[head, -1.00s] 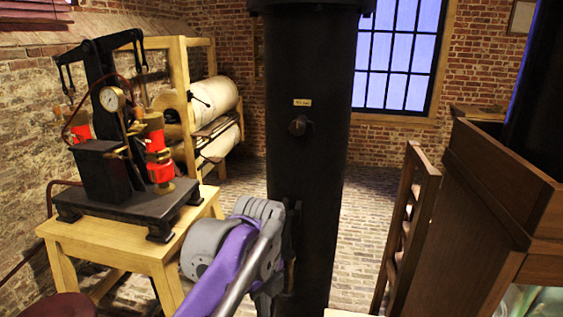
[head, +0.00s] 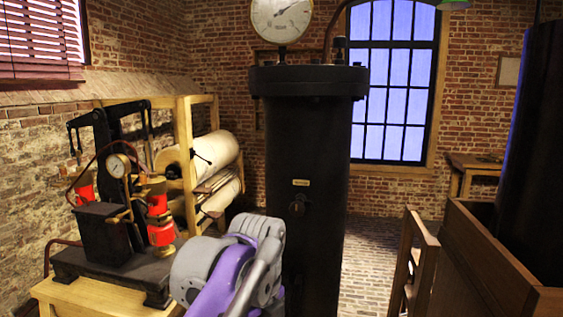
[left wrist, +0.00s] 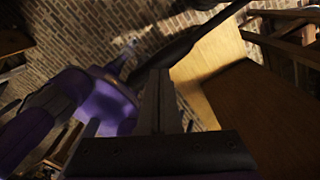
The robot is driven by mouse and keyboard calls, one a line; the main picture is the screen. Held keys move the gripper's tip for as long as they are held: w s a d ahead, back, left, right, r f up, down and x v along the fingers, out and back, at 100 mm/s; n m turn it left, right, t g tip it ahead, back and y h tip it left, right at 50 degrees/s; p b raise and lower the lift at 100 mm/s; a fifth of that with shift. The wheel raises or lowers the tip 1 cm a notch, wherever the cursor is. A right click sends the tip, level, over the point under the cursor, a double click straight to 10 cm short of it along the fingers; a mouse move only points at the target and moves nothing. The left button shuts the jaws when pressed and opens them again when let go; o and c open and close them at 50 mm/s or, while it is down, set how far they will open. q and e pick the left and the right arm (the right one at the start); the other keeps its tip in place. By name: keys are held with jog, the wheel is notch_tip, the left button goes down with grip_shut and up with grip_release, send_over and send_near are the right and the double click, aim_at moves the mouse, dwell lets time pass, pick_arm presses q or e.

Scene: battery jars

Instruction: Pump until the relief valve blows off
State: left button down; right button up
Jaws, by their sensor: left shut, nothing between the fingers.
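A pump (head: 103,228) with a black base, red-and-brass cylinders and a small dial gauge (head: 118,165) stands on a wooden table (head: 90,296) at left in the head view. Its black rocking beam (head: 100,119) spans the top. A tall black cylinder (head: 310,140) stands at the centre, with a large white dial gauge (head: 281,18) on top and a small dark fitting (head: 340,48) beside it; I cannot tell whether that is the relief valve. My left gripper (left wrist: 160,78) is shut and empty in the left wrist view. My right gripper is not seen.
Large pale rolls on a wooden frame (head: 186,150) stand behind the pump. A wooden cabinet (head: 490,255) and a slatted wooden piece (head: 410,270) are at right. The left wrist view shows a dark rod (left wrist: 180,48), a wooden surface (left wrist: 260,105) and brick paving.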

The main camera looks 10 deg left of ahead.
pick_arm(q)
jog(key=shift+s, duration=0.3)
notch_tip(320, 180, down, 15)
jog(key=b, duration=0.7)
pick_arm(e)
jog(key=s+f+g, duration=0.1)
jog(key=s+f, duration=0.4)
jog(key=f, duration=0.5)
pick_arm(q)
jog(key=r+p, duration=0.2)
jog(key=r, duration=0.2)
jog(key=r+p, duration=0.2)
jog(key=r, duration=0.3)
jog(key=r+p, duration=0.3)
jog(key=r, duration=0.1)
jog(key=shift+w+r, duration=0.45)
jog(key=shift+r, duration=0.5)
jog(key=shift+s+r, duration=0.1)
jog(key=shift+s, duration=0.4)
jog(key=shift+w, duration=0.1)
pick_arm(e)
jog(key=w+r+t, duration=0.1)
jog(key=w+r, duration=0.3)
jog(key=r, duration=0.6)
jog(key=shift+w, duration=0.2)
pick_arm(q)
jog(key=shift+w, duration=0.1)
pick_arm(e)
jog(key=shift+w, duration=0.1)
